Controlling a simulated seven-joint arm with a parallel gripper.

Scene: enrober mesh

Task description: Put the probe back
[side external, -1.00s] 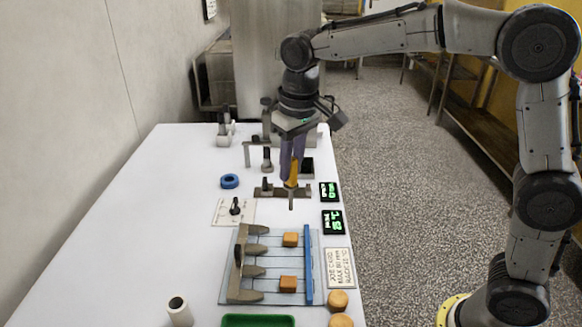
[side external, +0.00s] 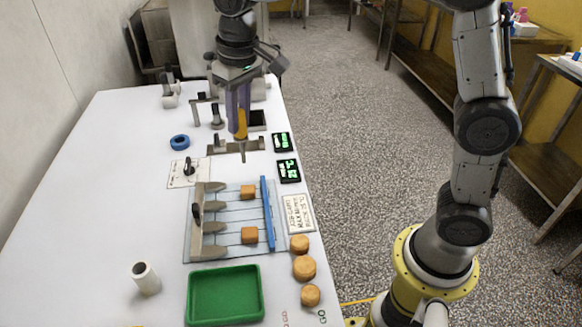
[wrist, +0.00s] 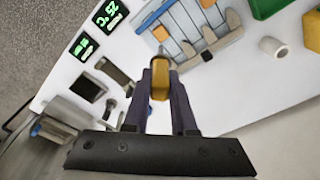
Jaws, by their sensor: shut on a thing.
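The probe (side external: 241,125) has a yellow-orange handle and points downward in my gripper. My gripper (side external: 238,112) is shut on it, its two purple fingers on either side of the handle.
A wire mesh frame with orange blocks (side external: 248,192) and a blue bar (side external: 268,213) lies in front. Two black displays (side external: 281,141) (side external: 288,170) stand to the right. A knob plate (side external: 188,172), blue ring (side external: 180,142), white tube (side external: 146,278) and green tray (side external: 190,297) surround it.

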